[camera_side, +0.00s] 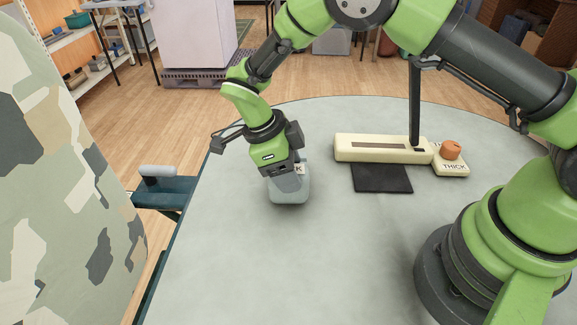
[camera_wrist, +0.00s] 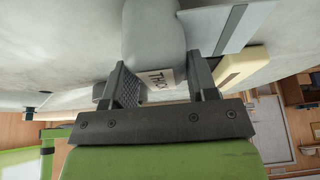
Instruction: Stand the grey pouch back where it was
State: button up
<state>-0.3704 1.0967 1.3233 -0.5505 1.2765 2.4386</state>
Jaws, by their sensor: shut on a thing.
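The grey pouch (camera_side: 289,190) is held roughly upright by my gripper (camera_side: 287,172) over the left-middle part of the table. The pouch has a pale label, partly hidden by my gripper in the side view. In the wrist view the pouch (camera_wrist: 152,35) lies between the two fingers of my gripper (camera_wrist: 163,85), which are shut on it, and its label reads "THICK". I cannot tell whether its base touches the table.
A cream slotted block (camera_side: 350,149) stands on the grey table (camera_side: 300,270), to the right of the pouch. A dark square mat (camera_side: 382,179) lies in front of it. An orange object (camera_side: 450,150) sits on a cream piece marked "THICK" (camera_side: 455,168). The table's front is clear.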

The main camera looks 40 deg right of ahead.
jog(key=shift+f, duration=0.45)
jog(key=o, duration=1.3)
jog(key=v, duration=1)
